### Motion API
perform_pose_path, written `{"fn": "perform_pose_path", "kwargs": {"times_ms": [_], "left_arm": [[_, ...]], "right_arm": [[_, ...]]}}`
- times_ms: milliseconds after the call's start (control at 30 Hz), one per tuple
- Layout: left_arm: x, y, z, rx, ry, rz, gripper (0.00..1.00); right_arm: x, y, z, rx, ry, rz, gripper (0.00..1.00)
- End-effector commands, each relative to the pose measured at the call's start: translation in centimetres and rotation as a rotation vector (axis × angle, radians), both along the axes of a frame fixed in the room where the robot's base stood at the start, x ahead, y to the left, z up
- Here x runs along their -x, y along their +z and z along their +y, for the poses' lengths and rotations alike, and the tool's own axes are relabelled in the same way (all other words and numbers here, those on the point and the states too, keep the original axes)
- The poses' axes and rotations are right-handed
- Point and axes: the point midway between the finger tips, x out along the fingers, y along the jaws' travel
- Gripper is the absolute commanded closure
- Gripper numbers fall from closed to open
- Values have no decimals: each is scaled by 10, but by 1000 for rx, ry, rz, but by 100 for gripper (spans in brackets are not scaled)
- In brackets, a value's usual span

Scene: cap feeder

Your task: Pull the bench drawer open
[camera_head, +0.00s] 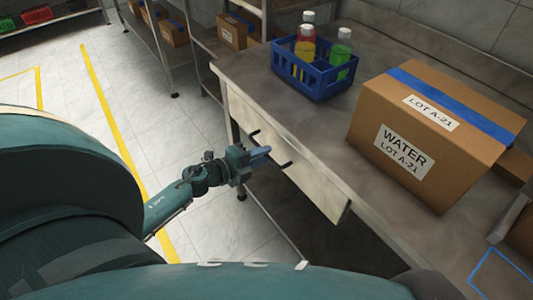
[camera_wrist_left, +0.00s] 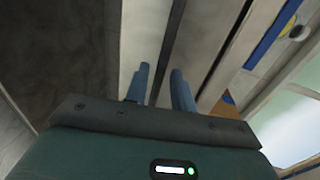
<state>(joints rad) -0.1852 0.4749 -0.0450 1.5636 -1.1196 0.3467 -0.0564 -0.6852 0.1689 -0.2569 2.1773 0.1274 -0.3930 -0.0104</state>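The drawer (camera_head: 318,184) has a pale front below the bench top, with a dark bar handle (camera_head: 286,165) on it. I cannot tell if the drawer stands out from the bench. My left gripper (camera_head: 262,152) is at the handle, its blue fingers pointing at the drawer front and hiding the middle of the bar. In the left wrist view, the two fingers of the left gripper (camera_wrist_left: 160,75) are apart, with the dark handle bar (camera_wrist_left: 173,45) running between them. A firm grip on it does not show. My right gripper is not in view.
On the bench (camera_head: 285,120) stand a blue crate (camera_head: 318,82) with several bottles and a cardboard box (camera_head: 410,115) marked WATER. Shelves with boxes (camera_head: 235,32) stand behind. The tiled floor (camera_head: 125,95) to the left of the bench is open.

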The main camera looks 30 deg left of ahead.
Motion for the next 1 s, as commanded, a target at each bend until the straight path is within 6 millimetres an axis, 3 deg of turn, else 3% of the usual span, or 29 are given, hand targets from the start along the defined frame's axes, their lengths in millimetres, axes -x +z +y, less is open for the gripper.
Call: {"fn": "perform_pose_path", "kwargs": {"times_ms": [200,500,800,1000], "left_arm": [[-15,-4,-7,1,0,0,75],[-17,-4,-8,1,-1,0,76],[-16,-4,-7,1,-1,0,100],[-17,-4,-7,0,-1,0,100]], "right_arm": [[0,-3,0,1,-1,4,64],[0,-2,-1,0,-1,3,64],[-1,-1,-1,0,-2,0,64],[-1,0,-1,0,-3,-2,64]]}}
